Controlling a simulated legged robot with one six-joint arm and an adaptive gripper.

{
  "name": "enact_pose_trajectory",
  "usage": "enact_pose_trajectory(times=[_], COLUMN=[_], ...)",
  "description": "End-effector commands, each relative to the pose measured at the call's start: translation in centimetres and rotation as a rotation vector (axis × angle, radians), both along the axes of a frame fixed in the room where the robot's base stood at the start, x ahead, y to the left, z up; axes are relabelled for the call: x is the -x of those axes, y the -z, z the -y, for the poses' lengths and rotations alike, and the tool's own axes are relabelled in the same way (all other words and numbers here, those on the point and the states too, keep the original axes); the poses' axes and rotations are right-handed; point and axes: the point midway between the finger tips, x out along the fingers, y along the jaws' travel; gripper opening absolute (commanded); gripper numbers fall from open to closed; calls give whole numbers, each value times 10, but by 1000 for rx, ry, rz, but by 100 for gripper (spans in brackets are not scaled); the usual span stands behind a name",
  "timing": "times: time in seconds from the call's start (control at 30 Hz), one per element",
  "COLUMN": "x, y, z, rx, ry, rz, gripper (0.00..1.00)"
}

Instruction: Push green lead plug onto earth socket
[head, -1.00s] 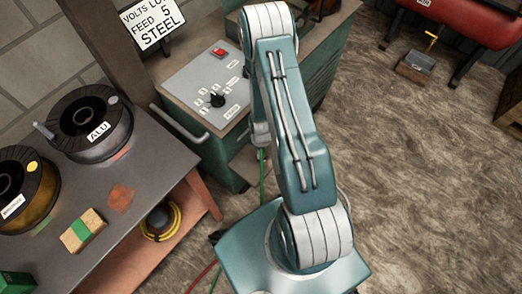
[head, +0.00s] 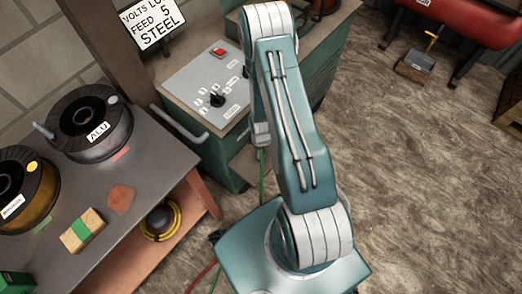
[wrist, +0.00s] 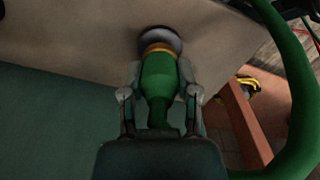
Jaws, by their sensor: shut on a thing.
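The green lead plug (wrist: 157,84) is held between the two fingers of my gripper (wrist: 160,77) in the wrist view. Its far end, with a yellow-orange ring (wrist: 161,48), meets a round grey socket (wrist: 159,38) on a pale panel. The plug looks in line with the socket; I cannot tell how deep it sits. The thick green lead (wrist: 295,100) loops down the right side of the wrist view, and a thin green length (head: 262,175) hangs beside my arm in the head view.
A green welding machine (head: 190,90) with a red switch and black knob stands beyond my arm. A workbench (head: 165,160) with wire spools (head: 90,122) is at left. A red lead (head: 203,277) lies near my base. The floor at right is mostly clear.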

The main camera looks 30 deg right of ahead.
Motion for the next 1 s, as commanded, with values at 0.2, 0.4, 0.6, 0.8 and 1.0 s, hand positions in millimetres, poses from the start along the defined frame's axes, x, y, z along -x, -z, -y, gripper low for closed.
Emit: enact_pose_trajectory(times=[0.2,0.4,0.6,0.8,1.0], x=[0,0,0,0,0], y=[0,0,1,5,8], z=[0,0,0,0,0], rx=[0,0,0,-1,0], ry=[0,0,0,0,0], rz=[0,0,0,-1,0], gripper=[0,0,0,0,0])
